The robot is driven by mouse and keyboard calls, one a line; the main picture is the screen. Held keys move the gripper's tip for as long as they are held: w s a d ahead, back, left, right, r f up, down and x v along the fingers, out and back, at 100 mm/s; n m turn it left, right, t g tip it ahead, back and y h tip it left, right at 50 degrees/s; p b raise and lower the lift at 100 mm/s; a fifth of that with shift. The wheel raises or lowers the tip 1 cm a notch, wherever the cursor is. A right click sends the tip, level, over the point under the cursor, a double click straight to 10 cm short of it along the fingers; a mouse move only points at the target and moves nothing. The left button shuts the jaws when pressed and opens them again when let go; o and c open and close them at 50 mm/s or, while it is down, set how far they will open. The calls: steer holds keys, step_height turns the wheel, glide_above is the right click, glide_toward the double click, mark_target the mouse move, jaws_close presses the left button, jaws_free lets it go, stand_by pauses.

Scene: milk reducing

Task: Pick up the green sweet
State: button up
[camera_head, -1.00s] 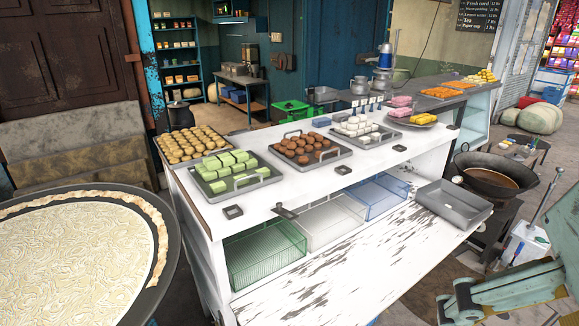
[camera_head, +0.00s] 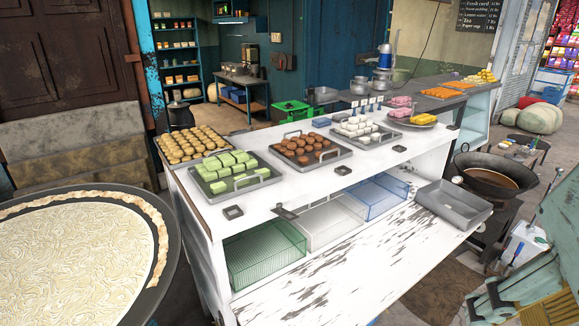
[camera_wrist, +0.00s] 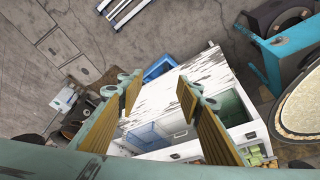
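Several green sweets (camera_head: 230,163) are cube-like blocks piled on a grey metal tray (camera_head: 268,180) at the left part of the white counter. My gripper (camera_wrist: 158,92) is open and empty in the wrist view. Its two fingers with tan pads stand wide apart above the white counter, well away from the green sweets. In the head view, part of my arm is at the lower right edge, far from the sweets.
Trays of round tan sweets (camera_head: 193,145), brown balls (camera_head: 306,147) and white sweets (camera_head: 361,128) stand beside the green ones. Green (camera_head: 262,258), clear and blue bins sit on the lower shelf. A large round pan (camera_head: 163,285) is at left. A wok (camera_head: 492,178) stands at right.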

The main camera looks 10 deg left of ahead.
mark_target(262, 170)
steer(key=w+a+r+n+p, duration=0.1)
steer(key=w+a+r+p, duration=0.3)
steer(key=w, duration=0.7)
steer(key=w+a+r+n+y+p, duration=0.1)
steer(key=w+a+r+n, duration=0.15)
steer(key=w+a, duration=0.55)
steer(key=w+a+r+n+p, duration=0.1)
steer(key=w+a+r+p, duration=0.2)
steer(key=w, duration=1)
steer(key=w+a+f+n+p, duration=0.2)
steer(key=w+a+f, duration=0.3)
steer(key=w+a, duration=0.6)
steer(key=w+a+f+n+g+y+p, duration=0.1)
steer(key=w+a+f+p, duration=0.3)
steer(key=w+a, duration=0.8)
steer(key=shift+w+a+f+n+g+p, duration=0.15)
steer(key=shift+a+f+n+g+p, duration=0.3)
steer(key=shift+a+f, duration=1.3)
steer(key=shift+a+r, duration=0.35)
steer(key=shift+a, duration=0.05)
